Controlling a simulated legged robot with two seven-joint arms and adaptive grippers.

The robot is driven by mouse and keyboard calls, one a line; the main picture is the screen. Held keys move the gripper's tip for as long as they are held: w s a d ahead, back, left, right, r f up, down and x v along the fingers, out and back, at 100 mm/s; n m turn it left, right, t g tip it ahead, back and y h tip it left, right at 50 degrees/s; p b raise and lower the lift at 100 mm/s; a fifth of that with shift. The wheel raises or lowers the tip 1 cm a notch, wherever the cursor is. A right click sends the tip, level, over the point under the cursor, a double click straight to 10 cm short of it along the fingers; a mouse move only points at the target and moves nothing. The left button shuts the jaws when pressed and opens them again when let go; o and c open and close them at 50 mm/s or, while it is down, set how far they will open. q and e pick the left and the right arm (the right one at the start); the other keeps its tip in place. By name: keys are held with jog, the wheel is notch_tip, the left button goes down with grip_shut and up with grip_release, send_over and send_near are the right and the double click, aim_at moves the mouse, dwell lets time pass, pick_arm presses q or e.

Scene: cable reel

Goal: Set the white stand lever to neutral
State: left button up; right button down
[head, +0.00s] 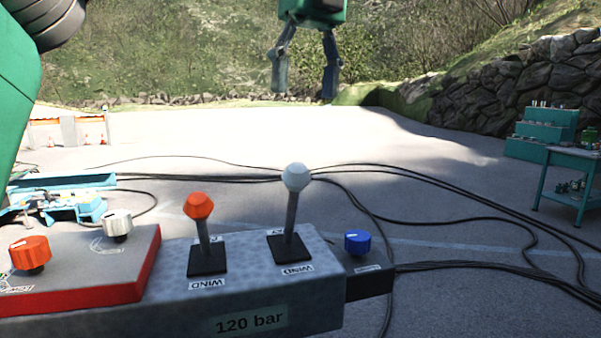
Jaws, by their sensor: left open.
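The white stand lever (296,178) has a white ball knob on a grey shaft. It rises from a black square boot on the grey control box (240,288), with a WIND label in front of it. The shaft is near upright in the picture, with a slight lean to the right; its tilt toward or away from me I cannot tell. My left gripper (305,92) hangs at the top middle, fingers pointing down and spread apart, empty. In the picture it is above the white knob and apart from it. My right gripper is not in view.
An orange-knobbed lever (198,206) stands left of the white one, and a blue knob (357,242) sits right of it. A red-edged panel (80,265) with orange and white knobs is at left. Black cables cross the ground behind. A teal table (575,160) stands far right.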

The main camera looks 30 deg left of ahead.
aim_at(297, 177)
pick_arm(q)
jog(key=f, duration=0.1)
jog(key=s+f, duration=0.1)
jog(key=f, duration=0.1)
jog(key=shift+a+f+b, duration=0.2)
jog(key=shift+f+b, duration=0.05)
jog(key=shift+b, duration=0.05)
notch_tip(297, 177, down, 8)
jog(key=shift+w+a+b, duration=0.1)
jog(key=shift+a+b, duration=0.05)
jog(key=shift+b, duration=0.25)
jog(key=shift+s+a+f, duration=0.1)
jog(key=shift+s+f, duration=0.1)
jog(key=shift+f, duration=0.4)
jog(key=shift+w+f, duration=0.15)
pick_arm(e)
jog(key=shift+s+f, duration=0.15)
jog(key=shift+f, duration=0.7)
